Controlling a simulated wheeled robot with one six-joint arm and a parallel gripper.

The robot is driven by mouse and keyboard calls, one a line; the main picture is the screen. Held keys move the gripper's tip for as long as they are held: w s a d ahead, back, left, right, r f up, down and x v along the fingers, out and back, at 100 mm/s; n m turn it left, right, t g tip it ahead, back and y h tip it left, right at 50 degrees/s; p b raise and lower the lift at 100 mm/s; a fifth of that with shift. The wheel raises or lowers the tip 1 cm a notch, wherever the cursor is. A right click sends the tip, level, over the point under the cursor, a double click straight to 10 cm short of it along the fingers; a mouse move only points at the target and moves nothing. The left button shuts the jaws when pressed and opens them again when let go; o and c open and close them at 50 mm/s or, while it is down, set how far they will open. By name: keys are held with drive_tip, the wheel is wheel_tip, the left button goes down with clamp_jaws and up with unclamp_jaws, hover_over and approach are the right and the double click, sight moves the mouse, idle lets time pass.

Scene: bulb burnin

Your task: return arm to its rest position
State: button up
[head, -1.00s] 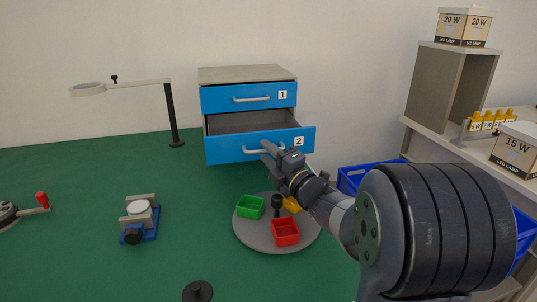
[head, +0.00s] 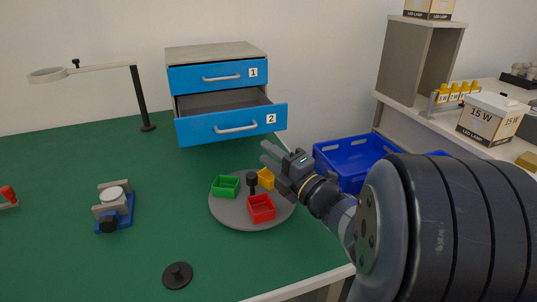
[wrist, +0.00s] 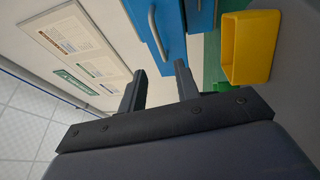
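My gripper (head: 272,152) hangs above the right part of the green table, just in front of the open drawer 2 and beside the turntable. In the wrist view its two fingers (wrist: 160,85) stand apart with nothing between them, so it is open and empty. Past the fingers the wrist view shows the blue drawer fronts (wrist: 165,25) and a yellow bin (wrist: 248,47). My arm reaches in from the right and hides part of the table edge and the floor.
The grey turntable (head: 225,213) carries green, red and yellow bins. Drawer 2 (head: 205,127) stands pulled out. A blue crate (head: 345,160) lies right of the table, below a white shelf with a 15 W box (head: 490,118). A magnifier lamp (head: 140,95) and a blue vise (head: 115,212) stand left.

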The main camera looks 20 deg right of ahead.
sight(240, 130)
drive_tip(key=shift+x, duration=5.9)
drive_tip(key=shift+w+d, duration=0.1)
drive_tip(key=shift+d, duration=0.05)
